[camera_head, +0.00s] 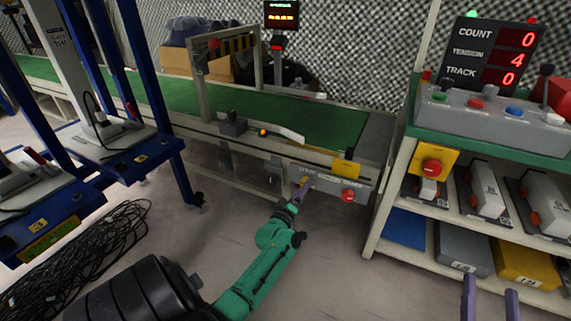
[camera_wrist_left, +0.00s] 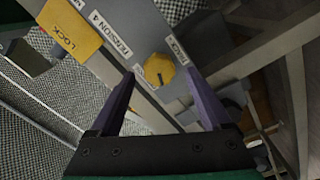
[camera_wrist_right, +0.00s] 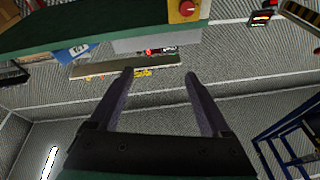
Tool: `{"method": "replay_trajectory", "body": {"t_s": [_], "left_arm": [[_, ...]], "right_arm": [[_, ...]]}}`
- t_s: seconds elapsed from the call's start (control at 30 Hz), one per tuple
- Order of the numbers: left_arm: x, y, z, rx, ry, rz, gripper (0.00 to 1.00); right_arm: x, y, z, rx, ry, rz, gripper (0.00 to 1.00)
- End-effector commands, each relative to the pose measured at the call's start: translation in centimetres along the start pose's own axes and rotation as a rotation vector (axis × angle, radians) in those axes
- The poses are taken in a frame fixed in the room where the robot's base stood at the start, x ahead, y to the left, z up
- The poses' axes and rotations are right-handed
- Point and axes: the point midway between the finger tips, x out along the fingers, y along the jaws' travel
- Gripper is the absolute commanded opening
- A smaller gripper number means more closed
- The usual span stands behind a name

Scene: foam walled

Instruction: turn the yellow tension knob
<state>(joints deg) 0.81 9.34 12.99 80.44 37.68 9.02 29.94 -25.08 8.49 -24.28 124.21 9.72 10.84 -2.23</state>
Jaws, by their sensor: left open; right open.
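The yellow tension knob (camera_wrist_left: 159,70) is a round knob with a dark pointer line, on a grey panel strip beside a label reading TENSION 4. In the left wrist view it lies between the fingertips of my left gripper (camera_wrist_left: 160,74), which is open with a finger to each side; I cannot tell whether they touch. In the head view my left gripper (camera_head: 299,190) reaches the conveyor's front panel (camera_head: 325,184) and largely hides the knob. My right gripper (camera_head: 490,286) is open and empty at the lower right, in front of the shelf. The display (camera_head: 492,54) reads TENSION 4.
A yellow LOCK plate (camera_wrist_left: 70,30) sits along the panel, and a red button (camera_head: 348,196) is on its right end. The green conveyor (camera_head: 300,117) runs behind. A shelf unit (camera_head: 400,225) stands right; black cables (camera_head: 85,255) lie on the floor at left.

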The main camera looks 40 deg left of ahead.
Motion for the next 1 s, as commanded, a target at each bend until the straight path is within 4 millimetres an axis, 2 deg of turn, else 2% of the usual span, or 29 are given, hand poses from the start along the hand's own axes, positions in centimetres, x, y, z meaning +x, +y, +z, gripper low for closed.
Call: {"method": "replay_trajectory", "body": {"t_s": [0.37, 0.63, 0.87, 0.9, 1.0], "left_arm": [[-2.4, 0.1, 0.0, -0.001, -0.001, -0.001, 0.81], [-4.2, 0.1, -0.1, -0.001, -0.001, -0.001, 0.81], [-7.3, 0.2, -0.1, -0.001, -0.002, -0.002, 0.81], [-8.7, 0.3, -0.2, 0.000, -0.004, -0.005, 0.81], [-11.1, 0.2, -0.1, -0.001, -0.003, -0.004, 0.81]], "right_arm": [[-5.7, -0.4, 8.6, 0.080, -0.288, 0.039, 0.82], [-11.6, -1.4, 14.3, 0.143, -0.504, 0.065, 0.82], [-17.5, -2.9, 17.6, 0.201, -0.700, 0.083, 0.82], [-16.9, -3.0, 16.6, 0.196, -0.698, 0.079, 0.82], [-16.5, -3.1, 15.9, 0.193, -0.710, 0.074, 0.82]]}}
